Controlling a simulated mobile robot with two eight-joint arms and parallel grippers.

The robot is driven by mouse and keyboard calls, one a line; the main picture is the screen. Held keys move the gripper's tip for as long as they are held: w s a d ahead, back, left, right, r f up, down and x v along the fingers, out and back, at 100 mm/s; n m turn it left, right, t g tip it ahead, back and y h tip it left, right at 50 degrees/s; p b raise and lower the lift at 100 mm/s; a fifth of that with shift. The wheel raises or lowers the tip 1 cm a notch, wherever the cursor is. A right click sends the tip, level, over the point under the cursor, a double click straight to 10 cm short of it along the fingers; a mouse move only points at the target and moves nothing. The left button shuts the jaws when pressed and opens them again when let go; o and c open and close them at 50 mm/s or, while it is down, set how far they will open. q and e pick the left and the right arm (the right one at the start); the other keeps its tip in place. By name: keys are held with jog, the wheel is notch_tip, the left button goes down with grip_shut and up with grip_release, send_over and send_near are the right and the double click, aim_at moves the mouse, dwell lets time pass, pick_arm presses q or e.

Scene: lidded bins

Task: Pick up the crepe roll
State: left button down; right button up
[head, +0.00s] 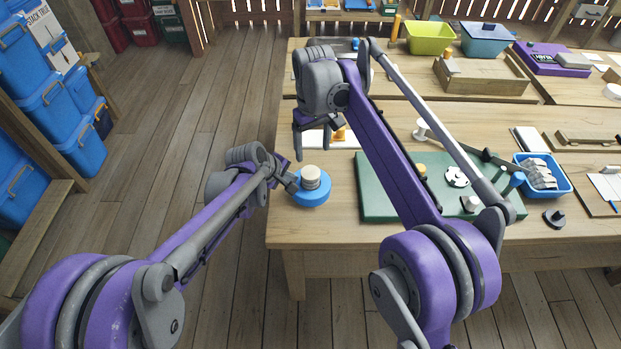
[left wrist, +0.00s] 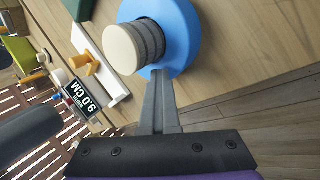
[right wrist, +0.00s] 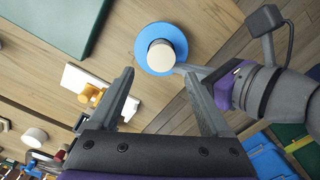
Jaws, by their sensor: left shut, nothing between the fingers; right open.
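A cream-topped roll (head: 311,175) with a ribbed dark-grey side looks like the crepe roll. It stands upright on a round blue base (head: 312,198) at the table's left edge. The roll also shows in the left wrist view (left wrist: 128,47) and right wrist view (right wrist: 168,57). My left gripper (head: 293,184) is shut and empty, its tips at the edge of the blue base beside the roll; I cannot tell whether they touch. My right gripper (head: 313,140) is open and empty, above and behind the roll. In the right wrist view the roll shows beyond its fingertips (right wrist: 160,78).
A green mat (head: 375,200) lies right of the roll, partly hidden by my right arm. A white board with an orange peg (head: 339,134) lies behind it. A blue tray (head: 567,188) is farther right. Floor is open left of the table.

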aim_at(311, 173)
notch_tip(311, 173, down, 6)
jog(key=shift+r, duration=0.1)
jog(key=f, duration=0.5)
jog(key=shift+w+a+f, duration=0.1)
jog(key=shift+a+f, duration=0.05)
jog(key=shift+a, duration=0.1)
jog(key=c, duration=1.1)
notch_tip(311, 173, up, 10)
jog(key=shift+r, duration=0.1)
jog(key=shift+c, duration=0.2)
